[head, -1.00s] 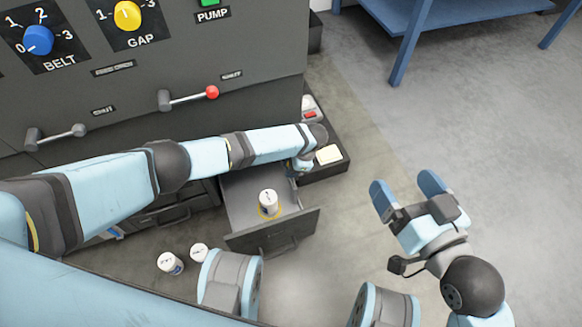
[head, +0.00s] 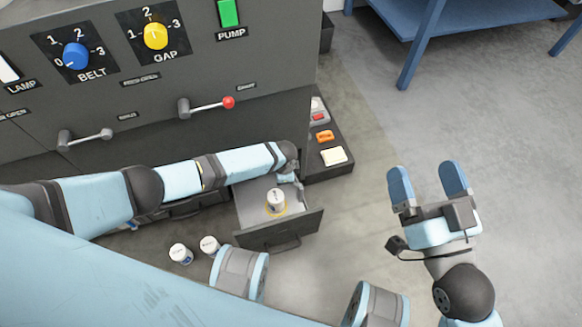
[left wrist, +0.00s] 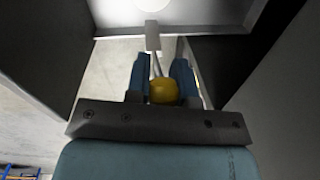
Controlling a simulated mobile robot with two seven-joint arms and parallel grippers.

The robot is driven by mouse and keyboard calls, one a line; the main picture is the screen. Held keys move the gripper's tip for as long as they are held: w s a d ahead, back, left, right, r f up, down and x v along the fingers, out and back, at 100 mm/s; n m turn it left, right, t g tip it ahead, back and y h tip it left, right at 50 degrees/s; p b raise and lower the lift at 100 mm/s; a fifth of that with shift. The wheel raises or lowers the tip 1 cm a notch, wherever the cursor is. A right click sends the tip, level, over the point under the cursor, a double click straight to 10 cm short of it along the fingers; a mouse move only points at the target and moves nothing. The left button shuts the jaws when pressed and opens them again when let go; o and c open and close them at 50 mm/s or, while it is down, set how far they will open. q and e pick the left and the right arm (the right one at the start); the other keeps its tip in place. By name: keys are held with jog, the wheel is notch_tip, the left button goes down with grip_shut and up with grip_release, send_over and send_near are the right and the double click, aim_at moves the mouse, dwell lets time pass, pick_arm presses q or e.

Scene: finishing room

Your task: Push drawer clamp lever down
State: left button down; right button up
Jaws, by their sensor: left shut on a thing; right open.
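The drawer clamp lever shows in the left wrist view as a yellow ball knob (left wrist: 164,91) on a thin metal rod, running to a small grey bracket (left wrist: 153,36) on the drawer's side. My left gripper (left wrist: 160,63) is shut on it, one blue finger on each side. In the head view the left gripper (head: 288,178) is at the right side of the pulled-out grey drawer (head: 262,238), mostly hidden under my wrist; the lever cannot be made out there. My right gripper (head: 428,183) is open and empty over the floor at the right.
A white can (head: 276,201) stands in the drawer on a yellow ring. Two white cans (head: 181,254) are left of the drawer. The panel has a red-knobbed lever (head: 207,105) and a grey-knobbed lever (head: 85,139). A blue table (head: 465,15) stands behind; the right floor is clear.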

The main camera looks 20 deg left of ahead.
pick_arm(q)
jog(key=shift+s+a+f+h, duration=0.2)
jog(key=shift+s+a+h, duration=0.1)
jog(key=shift+a, duration=0.1)
jog(key=shift+s+a+f+t+h, duration=0.4)
jog(key=shift+a+f+t+h, duration=0.3)
jog(key=shift+a+t+h, duration=0.15)
jog(key=shift+d, duration=0.1)
jog(key=c, duration=1.1)
grip_release()
